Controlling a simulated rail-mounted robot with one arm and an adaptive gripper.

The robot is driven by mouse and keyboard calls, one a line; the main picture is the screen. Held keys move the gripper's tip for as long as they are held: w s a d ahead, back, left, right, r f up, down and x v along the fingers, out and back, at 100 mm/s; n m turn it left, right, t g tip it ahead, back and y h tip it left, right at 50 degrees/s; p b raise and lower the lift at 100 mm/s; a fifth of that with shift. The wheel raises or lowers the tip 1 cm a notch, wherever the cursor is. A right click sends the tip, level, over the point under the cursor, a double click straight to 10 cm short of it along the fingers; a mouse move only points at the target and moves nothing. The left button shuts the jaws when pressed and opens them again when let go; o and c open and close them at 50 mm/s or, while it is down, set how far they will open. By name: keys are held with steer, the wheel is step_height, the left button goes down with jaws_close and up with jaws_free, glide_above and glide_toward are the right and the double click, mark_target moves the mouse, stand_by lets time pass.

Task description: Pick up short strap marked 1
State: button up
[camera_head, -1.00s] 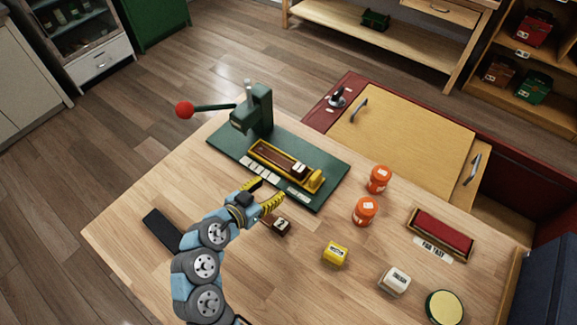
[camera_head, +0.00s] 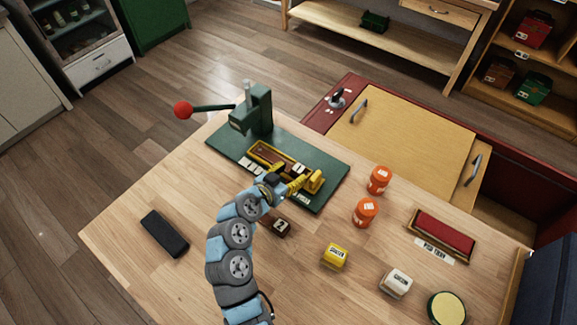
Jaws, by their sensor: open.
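The short strap marked 1 (camera_head: 299,168) is a small dark block with a white "1" label, sitting in the long yellow-edged holder (camera_head: 260,149) on the green press base. My gripper (camera_head: 298,182) is open, with yellow fingers pointing right, at the near side of the holder just in front of the strap. It covers part of the holder, and I cannot tell whether the fingers touch the strap. A brown block marked 2 (camera_head: 281,227) lies on the table below my gripper.
The green press (camera_head: 252,110) with a red-knobbed lever (camera_head: 183,110) stands behind. Two orange jars (camera_head: 379,180), a yellow box (camera_head: 335,256), a white box (camera_head: 396,283) and a red pad (camera_head: 443,230) are to the right. A black block (camera_head: 164,233) lies left.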

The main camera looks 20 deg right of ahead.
mark_target(298, 169)
steer(key=x, duration=0.3)
steer(key=shift+d+f, duration=0.15)
steer(key=shift+d, duration=0.1)
steer(key=shift+w+d+f, duration=0.1)
steer(key=shift+w+d, duration=0.2)
steer(key=shift+c, duration=0.2)
steer(key=c, duration=0.9)
steer(key=shift+c, duration=0.3)
